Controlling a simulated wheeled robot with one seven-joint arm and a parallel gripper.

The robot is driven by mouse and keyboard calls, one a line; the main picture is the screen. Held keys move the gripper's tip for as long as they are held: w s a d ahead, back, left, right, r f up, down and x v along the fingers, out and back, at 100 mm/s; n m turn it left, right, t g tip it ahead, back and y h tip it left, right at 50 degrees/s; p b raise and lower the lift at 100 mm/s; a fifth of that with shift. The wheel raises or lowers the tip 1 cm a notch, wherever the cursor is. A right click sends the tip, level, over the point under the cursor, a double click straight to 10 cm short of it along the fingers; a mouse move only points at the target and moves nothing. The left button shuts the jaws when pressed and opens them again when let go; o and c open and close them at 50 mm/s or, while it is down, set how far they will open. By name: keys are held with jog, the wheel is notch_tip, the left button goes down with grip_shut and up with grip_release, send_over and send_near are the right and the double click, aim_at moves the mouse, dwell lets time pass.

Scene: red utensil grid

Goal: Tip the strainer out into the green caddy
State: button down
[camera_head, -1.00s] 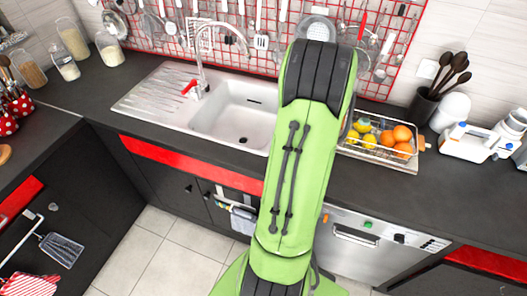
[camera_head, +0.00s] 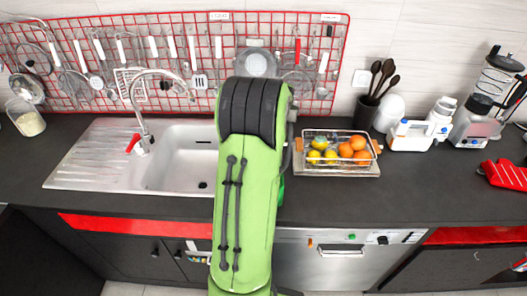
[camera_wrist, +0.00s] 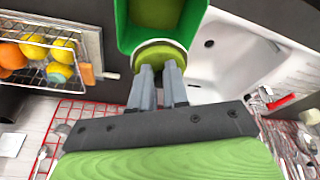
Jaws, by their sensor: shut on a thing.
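The green caddy (camera_wrist: 126,30) shows at the top of the wrist view, its open mouth facing the camera. In the head view only a green sliver (camera_head: 281,188) shows beside my arm, probably the caddy. My gripper (camera_wrist: 159,72) is shut on a round olive-green thing, which I take to be the strainer (camera_wrist: 160,54). It is at the caddy's near edge in the wrist view; I cannot tell whether they touch. My arm hides the gripper and strainer in the head view.
The sink (camera_head: 180,160) lies left of my arm. A wire basket of fruit (camera_head: 336,152) stands on a board to the right. Behind are a tap (camera_head: 143,125) and a red utensil grid (camera_head: 180,50). The dark counter (camera_head: 420,190) is clear at front right.

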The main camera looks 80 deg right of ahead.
jog(key=shift+w+a+f+g+h+b, duration=0.1)
jog(key=shift+f+g+h+b, duration=0.2)
jog(key=shift+f+b, duration=0.7)
jog(key=shift+w+a+f+g+h+b, duration=0.1)
jog(key=shift+f+g+h+b, duration=0.3)
jog(key=shift+b, duration=0.95)
jog(key=shift+w+a+f+n+g+b, duration=0.1)
jog(key=shift+w+f+n+g+b, duration=0.15)
jog(key=shift+b, duration=0.85)
jog(key=shift+w+a+f+g+h+b, duration=0.15)
jog(key=shift+a+g+h+b, duration=0.05)
jog(key=shift+g+h+b, duration=0.6)
jog(key=shift+r, duration=0.25)
